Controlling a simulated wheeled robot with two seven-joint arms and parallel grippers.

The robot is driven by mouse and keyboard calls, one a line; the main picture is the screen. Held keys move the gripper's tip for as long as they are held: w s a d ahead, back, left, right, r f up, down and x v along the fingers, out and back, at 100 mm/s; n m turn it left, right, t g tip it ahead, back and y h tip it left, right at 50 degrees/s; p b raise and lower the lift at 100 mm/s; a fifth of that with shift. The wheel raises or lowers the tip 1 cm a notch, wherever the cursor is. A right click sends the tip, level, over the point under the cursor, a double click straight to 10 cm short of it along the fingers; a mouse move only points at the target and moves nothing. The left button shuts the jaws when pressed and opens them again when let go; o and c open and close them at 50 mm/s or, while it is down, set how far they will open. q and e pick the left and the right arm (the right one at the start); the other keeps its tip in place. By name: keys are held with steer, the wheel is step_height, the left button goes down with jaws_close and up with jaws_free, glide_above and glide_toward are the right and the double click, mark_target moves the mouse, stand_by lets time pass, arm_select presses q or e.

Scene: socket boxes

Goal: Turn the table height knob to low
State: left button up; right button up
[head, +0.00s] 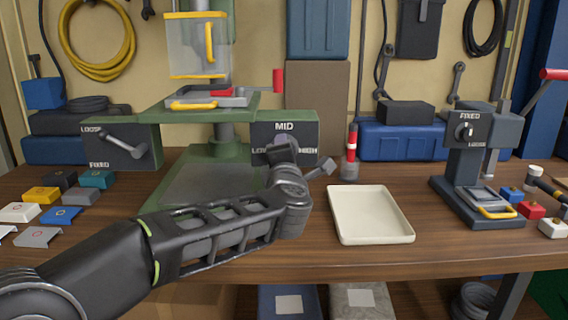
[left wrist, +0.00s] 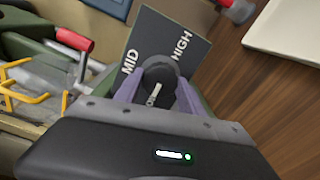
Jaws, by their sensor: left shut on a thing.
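The table height knob (left wrist: 158,72) is a dark round knob on the front of a grey panel (head: 300,132) lettered LOW, MID and HIGH, on the green machine. My left gripper (head: 281,146) reaches the panel from the front and covers most of the knob in the head view. In the left wrist view my left gripper (left wrist: 158,92) has its purple fingers on both sides of the knob, shut on it. A pale mark shows on the knob between the fingers, but I cannot tell which setting it points to. My right gripper is not in view.
The green machine's table (head: 215,107) is above and left of my gripper. A lever (head: 125,142) sits on its left panel. Coloured covers lie at the left.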

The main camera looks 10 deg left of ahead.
arm_select(q)
steer(key=shift+r+n+b, duration=0.4)
steer(key=shift+r+n, duration=0.3)
steer(key=shift+r, duration=0.2)
steer(key=o, duration=1.2)
steer(key=shift+c, duration=0.2)
steer(key=shift+o, duration=1)
steer(key=shift+f, duration=0.1)
steer(key=shift+f, duration=0.25)
steer(key=shift+s, duration=0.1)
